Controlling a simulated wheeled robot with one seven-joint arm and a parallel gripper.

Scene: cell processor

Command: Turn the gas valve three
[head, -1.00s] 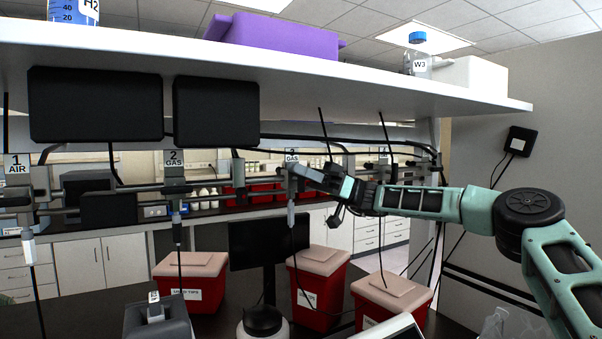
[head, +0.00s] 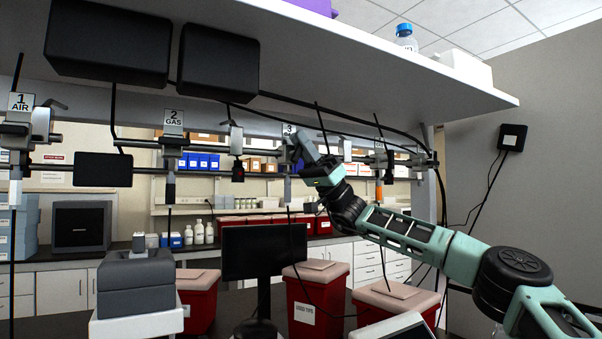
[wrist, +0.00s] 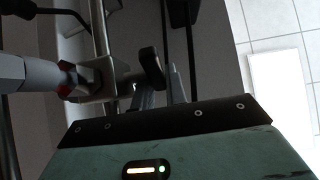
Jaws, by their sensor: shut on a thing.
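Gas valve three (head: 287,168), under a label with a 3, hangs on the metal rail below the shelf. My gripper (head: 305,150) is at this valve, reaching up to it from the lower right, and hides part of it in the head view. In the wrist view the valve's grey body (wrist: 98,80) sits on its pipe, with a dark handle (wrist: 151,66) standing out to its right. My gripper (wrist: 160,96) is shut on the handle there. The exact contact of the fingertips is dark and hard to see.
Gas valve two (head: 173,150) and air valve one (head: 18,135) are on the same rail to the left. Black boxes (head: 218,62) hang under the shelf (head: 380,85) above. A monitor (head: 264,252) and red bins (head: 317,300) stand below.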

